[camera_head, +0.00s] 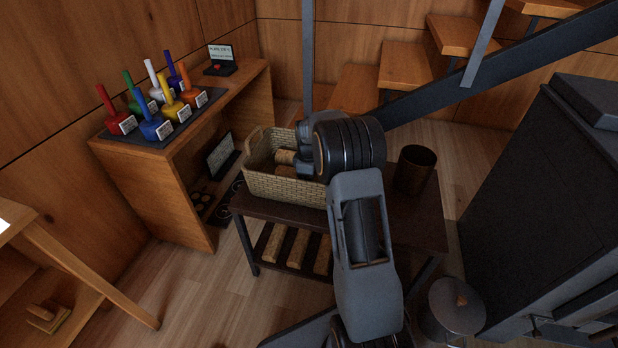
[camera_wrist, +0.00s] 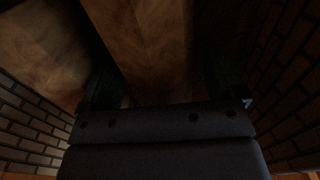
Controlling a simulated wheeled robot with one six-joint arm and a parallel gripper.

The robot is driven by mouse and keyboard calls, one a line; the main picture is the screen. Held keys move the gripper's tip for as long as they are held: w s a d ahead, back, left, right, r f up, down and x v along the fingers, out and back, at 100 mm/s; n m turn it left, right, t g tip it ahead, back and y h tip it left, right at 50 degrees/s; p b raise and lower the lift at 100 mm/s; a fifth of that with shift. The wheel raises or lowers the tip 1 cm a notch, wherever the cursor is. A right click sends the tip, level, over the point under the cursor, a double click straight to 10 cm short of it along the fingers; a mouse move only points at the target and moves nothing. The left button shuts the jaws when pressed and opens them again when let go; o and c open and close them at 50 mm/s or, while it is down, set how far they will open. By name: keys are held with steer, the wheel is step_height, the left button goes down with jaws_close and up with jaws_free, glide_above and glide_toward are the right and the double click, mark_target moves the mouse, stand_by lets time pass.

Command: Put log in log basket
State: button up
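The log basket (camera_head: 283,190) is a woven, light tan box on a dark side table. In the head view a log (camera_head: 285,157) shows inside it, with more wood below. My gripper (camera_head: 306,165) reaches down into the basket's right part, and my arm hides that end. The wrist view is dark. It shows the basket's woven walls (camera_wrist: 30,125) on both sides and a log (camera_wrist: 45,45) at left. Another log (camera_wrist: 150,50) lies between my two dark, spread fingers. I cannot tell whether they press on it.
Several logs (camera_head: 297,248) lie on the lower shelf of the side table (camera_head: 425,225). A dark cylindrical bin (camera_head: 414,170) stands right of the basket. A black stove (camera_head: 540,200) is at right, a lidded pot (camera_head: 457,308) in front. A wooden bench (camera_head: 150,175) holds coloured tools at left.

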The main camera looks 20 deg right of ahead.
step_height(320, 180, up, 12)
steer(key=p, duration=0.4)
steer(key=shift+r, duration=0.2)
stand_by(0.5)
steer(key=s+a+r+m+t+p, duration=0.1)
steer(key=s+a+r+m+p, duration=0.2)
steer(key=s+r+p, duration=0.5)
steer(key=s+a+r+m+t+p, duration=0.1)
steer(key=s+a+r+m+p, duration=0.2)
steer(key=s+a+r+p, duration=0.2)
steer(key=s+a+r+m+t+p, duration=0.1)
steer(key=s+a+r+m+p, duration=0.2)
steer(key=s+r+p, duration=0.8)
step_height(320, 180, up, 12)
steer(key=a+p, duration=0.1)
steer(key=p, duration=0.4)
steer(key=shift+s+a+f+p, duration=0.2)
steer(key=shift+a+p, duration=0.15)
steer(key=shift+p, duration=0.05)
steer(key=shift+s+m+t, duration=0.3)
steer(key=shift+s+m, duration=0.2)
steer(key=shift+c, duration=0.2)
